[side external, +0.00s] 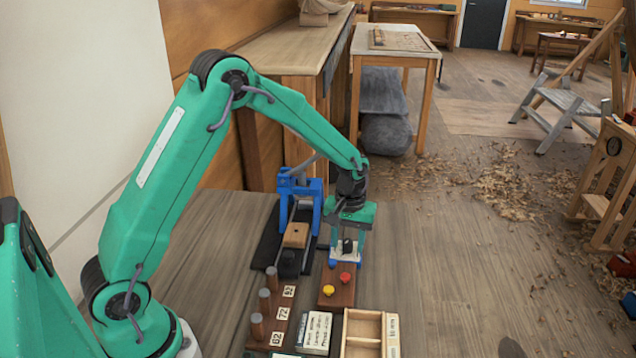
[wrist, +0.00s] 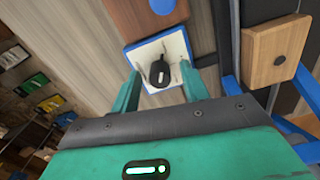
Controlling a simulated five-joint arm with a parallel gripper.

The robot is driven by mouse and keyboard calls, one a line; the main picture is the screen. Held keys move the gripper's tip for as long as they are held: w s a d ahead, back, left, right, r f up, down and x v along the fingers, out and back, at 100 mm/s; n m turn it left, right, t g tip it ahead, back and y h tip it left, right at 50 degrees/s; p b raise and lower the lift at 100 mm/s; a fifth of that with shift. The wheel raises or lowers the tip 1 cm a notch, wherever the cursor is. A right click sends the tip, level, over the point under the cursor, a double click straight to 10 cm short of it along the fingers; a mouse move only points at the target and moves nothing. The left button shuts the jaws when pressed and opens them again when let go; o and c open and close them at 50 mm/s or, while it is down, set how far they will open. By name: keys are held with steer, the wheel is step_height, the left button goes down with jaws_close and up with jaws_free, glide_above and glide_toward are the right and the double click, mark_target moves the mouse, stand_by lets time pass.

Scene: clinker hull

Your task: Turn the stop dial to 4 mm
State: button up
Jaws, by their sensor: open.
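The stop dial is a black knob (wrist: 160,72) on a white plate (wrist: 148,54) with a blue border, in the wrist view. A small light mark shows on the knob; I cannot read any scale. In the side view the knob (side external: 347,246) shows between my fingers. My gripper (wrist: 162,88) is open, with one finger on each side of the knob and no visible contact in the wrist view. In the side view my gripper (side external: 347,250) points down over the dial, its fingertips close to the plate.
A blue clamp (side external: 300,190) with a wooden block (side external: 296,235) stands just left of my gripper. A wooden board (side external: 338,298) with a red and a yellow button lies in front. Labelled pegs (side external: 265,300) and an open wooden box (side external: 362,330) are nearer.

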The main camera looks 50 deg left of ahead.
jaws_close()
steer(key=c, duration=1)
jaws_free()
steer(key=shift+m, duration=0.3)
steer(key=c, duration=1)
jaws_free()
steer(key=m, duration=0.5)
steer(key=c, duration=1)
jaws_free()
steer(key=m, duration=0.6)
steer(key=c, duration=1)
jaws_free()
steer(key=c, duration=1)
jaws_free()
jaws_free()
